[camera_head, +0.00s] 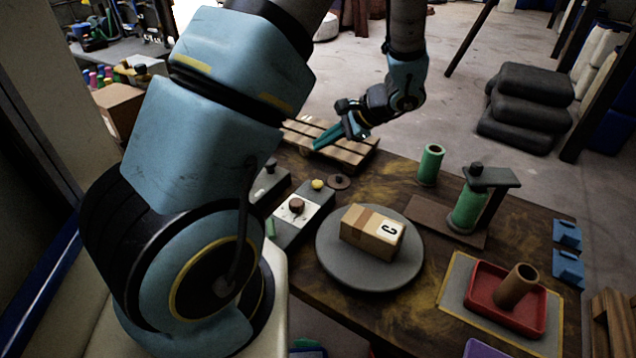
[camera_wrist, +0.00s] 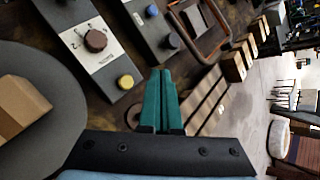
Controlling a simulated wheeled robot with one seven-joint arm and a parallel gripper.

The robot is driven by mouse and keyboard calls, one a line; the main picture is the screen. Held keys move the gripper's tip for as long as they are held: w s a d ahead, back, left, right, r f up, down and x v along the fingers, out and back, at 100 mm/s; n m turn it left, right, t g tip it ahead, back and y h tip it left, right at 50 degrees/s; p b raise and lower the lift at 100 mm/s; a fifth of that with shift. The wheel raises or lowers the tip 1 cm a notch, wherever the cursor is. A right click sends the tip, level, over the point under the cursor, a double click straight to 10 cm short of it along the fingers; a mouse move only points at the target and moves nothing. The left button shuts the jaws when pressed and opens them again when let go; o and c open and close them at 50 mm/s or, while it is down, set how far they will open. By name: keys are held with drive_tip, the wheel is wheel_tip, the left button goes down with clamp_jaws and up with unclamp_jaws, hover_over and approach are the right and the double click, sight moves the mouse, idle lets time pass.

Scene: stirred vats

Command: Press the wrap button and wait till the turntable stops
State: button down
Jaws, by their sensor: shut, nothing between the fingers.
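The grey round turntable (camera_head: 330,262) stands on the dark worktable with a cardboard box (camera_head: 368,232) marked C on it. To its left is a grey control box with a white plate, a brown knob (camera_head: 297,206) and a round yellow button (camera_head: 317,184). In the wrist view the yellow button (camera_wrist: 125,81) sits left of my fingers, with the brown knob (camera_wrist: 95,40) beyond it and the turntable (camera_wrist: 62,85) at the left. My gripper (camera_head: 318,146) is shut and empty, above the table's back edge and apart from the button; its teal fingers (camera_wrist: 161,72) lie together.
A slatted wooden pallet (camera_head: 352,152) lies behind the control box, below my gripper. A green roll (camera_head: 431,165) and a wrap stand (camera_head: 494,177) stand right of the turntable. A red tray (camera_head: 490,312) holds a brown tube.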

sight(317, 184)
drive_tip(key=shift+f+b, duration=3.1)
drive_tip(key=shift+f, duration=1.3)
drive_tip(key=shift+f+b, duration=0.35)
drive_tip(key=shift+f, duration=0.05)
drive_tip(key=shift+f+b, duration=0.5)
drive_tip(key=shift+f, duration=0.05)
drive_tip(key=shift+r, duration=0.15)
drive_tip(key=shift+r+p, duration=0.75)
drive_tip(key=shift+r, duration=0.1)
drive_tip(key=shift+r, duration=0.15)
